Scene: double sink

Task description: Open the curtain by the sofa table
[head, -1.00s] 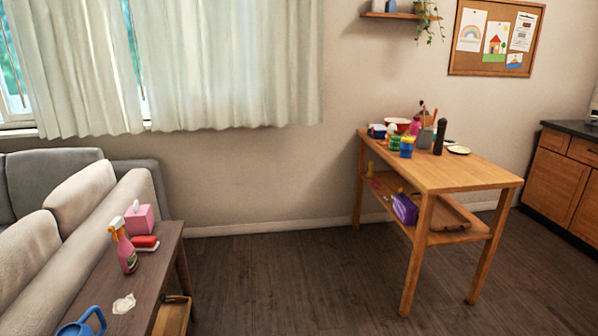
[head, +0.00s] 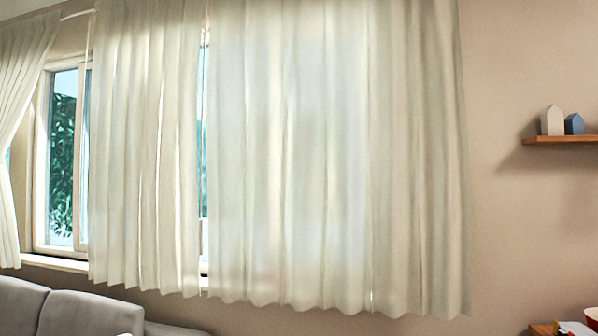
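A wide cream curtain panel (head: 320,160) hangs over the right part of the window, its hem wavy and just below the sill. Another cream panel (head: 145,150) hangs to its left, with a narrow gap of daylight between the two. A further curtain (head: 20,130) at the far left is drawn in toward the picture's left edge. The sofa table is not in view now. Neither of my grippers is in view.
The window (head: 62,155) shows bare glass between the far-left curtain and the middle panel. A grey sofa (head: 80,312) stands below it. A wall shelf (head: 565,139) holds small house-shaped ornaments. A table corner (head: 545,329) with items shows at bottom right.

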